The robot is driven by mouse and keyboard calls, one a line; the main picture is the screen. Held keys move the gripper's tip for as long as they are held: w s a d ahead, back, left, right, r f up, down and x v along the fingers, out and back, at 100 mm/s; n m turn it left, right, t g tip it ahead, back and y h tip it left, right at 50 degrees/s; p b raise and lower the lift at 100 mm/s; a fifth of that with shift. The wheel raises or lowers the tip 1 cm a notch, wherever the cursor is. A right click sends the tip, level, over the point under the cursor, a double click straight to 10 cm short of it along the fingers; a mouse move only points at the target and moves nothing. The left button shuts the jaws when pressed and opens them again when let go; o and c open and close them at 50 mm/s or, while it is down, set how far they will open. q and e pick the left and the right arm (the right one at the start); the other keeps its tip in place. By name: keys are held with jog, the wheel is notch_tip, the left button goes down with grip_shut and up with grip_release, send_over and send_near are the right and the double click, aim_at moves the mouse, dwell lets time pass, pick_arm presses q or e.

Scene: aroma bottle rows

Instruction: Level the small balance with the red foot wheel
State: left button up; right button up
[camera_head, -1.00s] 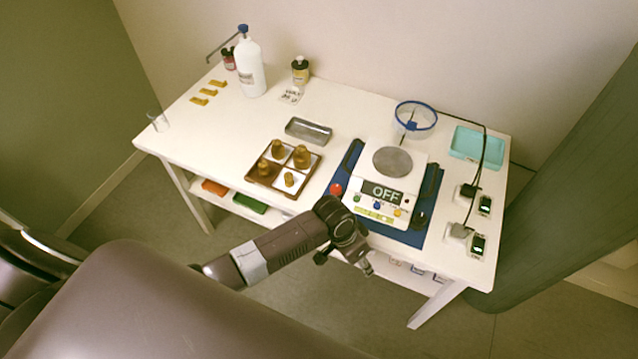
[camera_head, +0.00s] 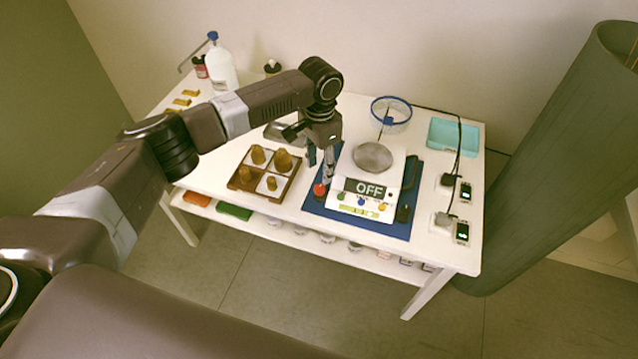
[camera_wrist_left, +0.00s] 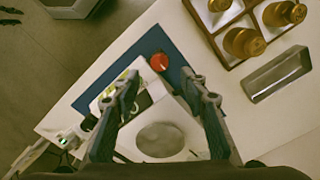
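The small balance (camera_head: 395,172) is white, with a round grey pan (camera_head: 373,156) and a display (camera_head: 370,189) that reads OFF. It stands on a blue mat (camera_head: 372,229). The red foot wheel (camera_head: 319,190) is at the balance's front left corner. My left gripper (camera_head: 322,172) points down just above the red wheel. In the left wrist view the gripper (camera_wrist_left: 161,78) is open and empty, and the red wheel (camera_wrist_left: 159,62) shows between and just beyond its fingertips, apparently untouched. The fingers cover parts of the balance there. My right gripper is not in view.
A wooden tray (camera_head: 285,190) of brass weights stands left of the mat, with a metal dish (camera_wrist_left: 277,75) behind it. A teal tray (camera_head: 453,137) and cabled plugs are at the right. A white bottle (camera_head: 222,68) stands far left.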

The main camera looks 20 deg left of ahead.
aim_at(320, 188)
pick_arm(q)
notch_tip(320, 188, down, 8)
jog(key=shift+r+p, duration=0.2)
jog(key=shift+p, duration=0.3)
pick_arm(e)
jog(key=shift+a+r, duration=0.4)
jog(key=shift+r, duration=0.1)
pick_arm(q)
jog(key=shift+c, duration=0.9)
grip_shut()
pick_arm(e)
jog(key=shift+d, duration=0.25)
